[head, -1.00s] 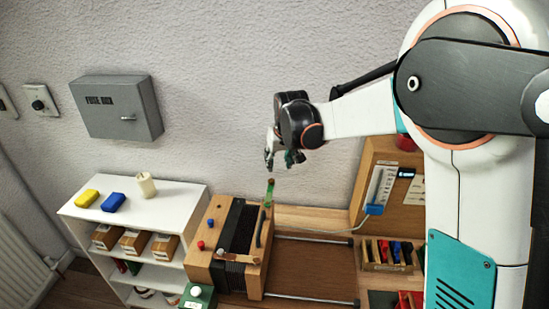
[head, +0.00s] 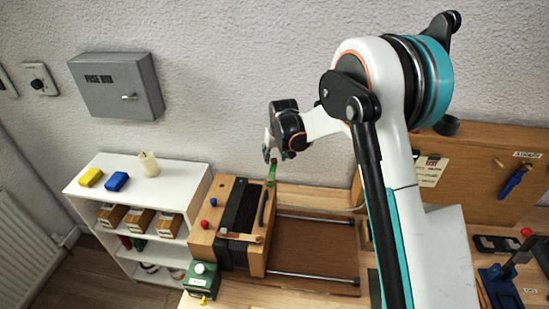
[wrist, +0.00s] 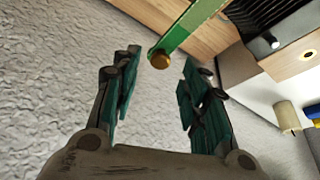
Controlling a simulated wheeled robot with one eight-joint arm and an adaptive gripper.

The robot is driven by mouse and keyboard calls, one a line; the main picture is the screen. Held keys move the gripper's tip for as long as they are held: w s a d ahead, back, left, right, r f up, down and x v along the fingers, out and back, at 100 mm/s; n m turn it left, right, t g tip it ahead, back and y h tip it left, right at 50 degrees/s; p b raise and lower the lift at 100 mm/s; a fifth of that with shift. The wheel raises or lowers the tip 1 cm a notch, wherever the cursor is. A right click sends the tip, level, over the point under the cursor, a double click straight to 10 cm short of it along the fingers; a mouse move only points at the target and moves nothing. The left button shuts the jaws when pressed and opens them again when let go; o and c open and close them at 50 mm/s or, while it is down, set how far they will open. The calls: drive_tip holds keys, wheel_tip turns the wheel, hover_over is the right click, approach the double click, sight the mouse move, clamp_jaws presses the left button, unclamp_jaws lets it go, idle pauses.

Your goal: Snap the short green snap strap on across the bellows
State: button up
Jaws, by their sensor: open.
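The short green snap strap (head: 271,173) stands up from the back edge of the wooden bellows box (head: 257,258). The dark pleated bellows (head: 239,207) lies between the box's wooden ends. In the wrist view the green strap (wrist: 192,26) runs in from the top, with a brass stud (wrist: 160,59) at its free end. My gripper (head: 270,153) is open, just above the strap's upper end. In the wrist view its two fingers stand apart, with the stud between their tips and no visible contact.
A tan strap (head: 240,237) crosses the front of the bellows, and a dark handle (head: 262,207) is on the right end. Metal rails (head: 315,278) lie to the right. A white shelf (head: 165,188) stands left; the wall is close behind.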

drive_tip(key=shift+x, duration=1.3)
drive_tip(key=shift+c, duration=0.3)
clamp_jaws()
